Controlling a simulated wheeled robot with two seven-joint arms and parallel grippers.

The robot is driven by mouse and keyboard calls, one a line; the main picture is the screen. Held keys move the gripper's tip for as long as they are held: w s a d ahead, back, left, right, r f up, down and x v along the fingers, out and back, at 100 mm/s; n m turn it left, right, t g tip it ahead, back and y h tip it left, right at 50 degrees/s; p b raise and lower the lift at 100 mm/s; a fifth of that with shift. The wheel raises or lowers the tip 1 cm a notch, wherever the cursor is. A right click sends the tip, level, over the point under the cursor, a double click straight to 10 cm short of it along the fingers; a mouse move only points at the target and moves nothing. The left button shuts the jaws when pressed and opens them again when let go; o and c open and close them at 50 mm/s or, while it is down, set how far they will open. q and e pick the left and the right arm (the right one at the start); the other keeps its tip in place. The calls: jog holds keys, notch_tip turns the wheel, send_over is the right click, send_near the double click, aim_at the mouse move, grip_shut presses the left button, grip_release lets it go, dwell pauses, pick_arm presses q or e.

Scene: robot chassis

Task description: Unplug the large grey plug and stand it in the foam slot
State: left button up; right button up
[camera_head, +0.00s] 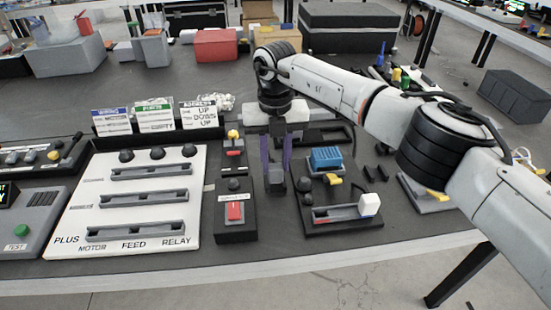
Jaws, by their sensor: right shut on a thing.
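My right gripper (276,170) points down over the middle of the table, with its two purple fingers on either side of a grey plug (275,181). It is shut on the plug, which hangs upright between the fingers. The plug is just right of a black box with a red switch and left of a black board. I cannot tell whether its lower end touches anything. A dark frame-like block (337,133) lies behind the gripper, partly hidden by my arm; I cannot tell whether it is the foam with the slot. My left gripper is out of view.
A white panel (75,228) with slotted rails stands at left. The red-switch box (236,235) is close to the gripper. Small label cards stand behind the panel.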

aim_at(275, 166)
jog(key=shift+f+b, duration=0.3)
jog(key=shift+f, duration=0.3)
jog(key=o, duration=1.1)
jog(key=shift+r, duration=0.1)
notch_tip(275, 166, up, 10)
jog(key=shift+r, duration=0.15)
